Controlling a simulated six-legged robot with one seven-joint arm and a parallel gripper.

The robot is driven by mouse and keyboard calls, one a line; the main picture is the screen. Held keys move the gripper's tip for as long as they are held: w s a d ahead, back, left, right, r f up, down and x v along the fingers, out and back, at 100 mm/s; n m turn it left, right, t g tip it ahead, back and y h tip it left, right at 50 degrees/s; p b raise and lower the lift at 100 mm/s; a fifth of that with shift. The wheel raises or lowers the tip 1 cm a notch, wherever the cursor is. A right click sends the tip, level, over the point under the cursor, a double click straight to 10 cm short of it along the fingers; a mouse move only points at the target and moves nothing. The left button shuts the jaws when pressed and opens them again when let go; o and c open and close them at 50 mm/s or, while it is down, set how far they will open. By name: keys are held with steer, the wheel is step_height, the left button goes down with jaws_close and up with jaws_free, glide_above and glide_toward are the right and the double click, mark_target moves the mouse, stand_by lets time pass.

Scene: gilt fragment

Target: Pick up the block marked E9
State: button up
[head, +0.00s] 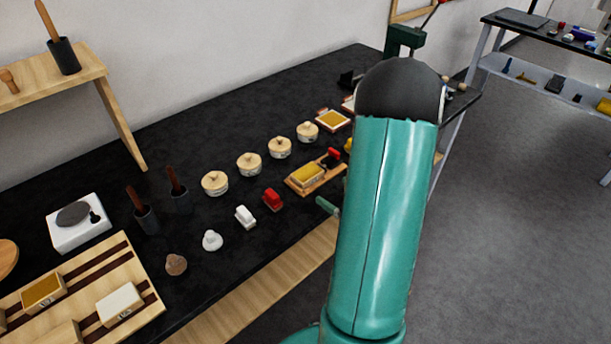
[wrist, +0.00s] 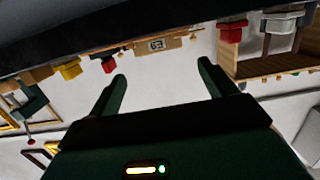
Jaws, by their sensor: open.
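The block marked E9 (wrist: 157,43) shows upside down near the top middle of the wrist view, a light wooden face with dark lettering. It lies beyond my gripper (wrist: 162,71), roughly between the fingertips in the picture and apart from them. My gripper is open with nothing between its fingers. In the head view, a yellow-topped block (head: 308,174) on a small wooden board (head: 328,181) appears to be the same one; its mark is too small to read there. My green arm covers the right part of the bench and hides most of my gripper in the head view.
On the black bench (head: 120,190), a red object (head: 333,156) stands close beside the board. Another red object (head: 272,199) and a white one (head: 245,216) are left of it. Several lidded pots (head: 249,164) stand behind. Open floor (head: 500,210) lies right.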

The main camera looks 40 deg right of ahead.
mark_target(311, 175)
steer(key=w, duration=0.3)
steer(key=w+f, duration=0.1)
steer(key=w, duration=0.6)
steer(key=shift+f, duration=0.15)
steer(key=c, duration=0.6)
